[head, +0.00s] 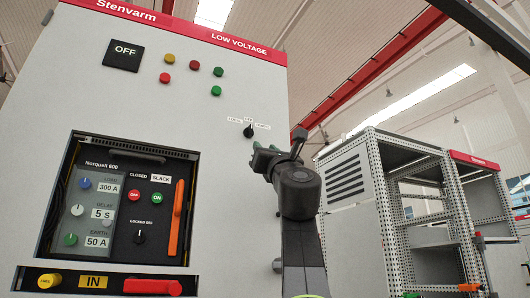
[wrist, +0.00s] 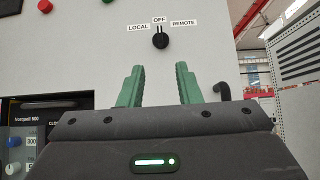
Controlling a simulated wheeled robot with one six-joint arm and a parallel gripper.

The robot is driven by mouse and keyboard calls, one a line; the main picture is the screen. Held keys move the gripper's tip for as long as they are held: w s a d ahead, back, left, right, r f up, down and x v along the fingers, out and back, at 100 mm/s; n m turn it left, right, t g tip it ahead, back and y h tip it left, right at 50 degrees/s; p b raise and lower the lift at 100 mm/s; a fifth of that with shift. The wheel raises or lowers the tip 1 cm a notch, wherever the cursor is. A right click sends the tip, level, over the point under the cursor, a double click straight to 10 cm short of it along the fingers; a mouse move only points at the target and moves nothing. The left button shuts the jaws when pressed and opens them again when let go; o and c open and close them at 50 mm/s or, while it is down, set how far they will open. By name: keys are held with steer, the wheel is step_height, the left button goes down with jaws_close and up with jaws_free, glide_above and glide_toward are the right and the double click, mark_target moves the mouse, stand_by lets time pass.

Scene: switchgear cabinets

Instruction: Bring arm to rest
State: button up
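My arm (head: 299,190) rises in front of the right side of the grey cabinet in the head view. My gripper (wrist: 159,86) shows two green fingers spread apart with nothing between them in the wrist view. In the head view its fingers (head: 265,155) are partly hidden by my wrist. The black LOCAL/OFF/REMOTE selector knob (wrist: 160,40) is beyond and above the fingertips, apart from them. The knob also shows in the head view (head: 249,131), its pointer roughly upright towards OFF.
The cabinet (head: 225,160) holds a recessed breaker panel (head: 118,205) with an orange handle (head: 176,218). Coloured lamps and an OFF plate (head: 124,55) sit above. An open perforated frame cabinet (head: 415,215) stands at the right. A gap lies between the cabinets.

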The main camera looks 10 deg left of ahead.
mark_target(252, 132)
steer(key=p+x, duration=0.9)
steer(key=x, duration=0.2)
steer(key=shift+r+p, duration=0.25)
steer(key=shift+p, duration=0.15)
steer(key=shift+p+x, duration=1.15)
steer(key=shift+x, duration=0.05)
steer(key=shift+w+a+f, duration=0.1)
steer(key=shift+f, duration=0.05)
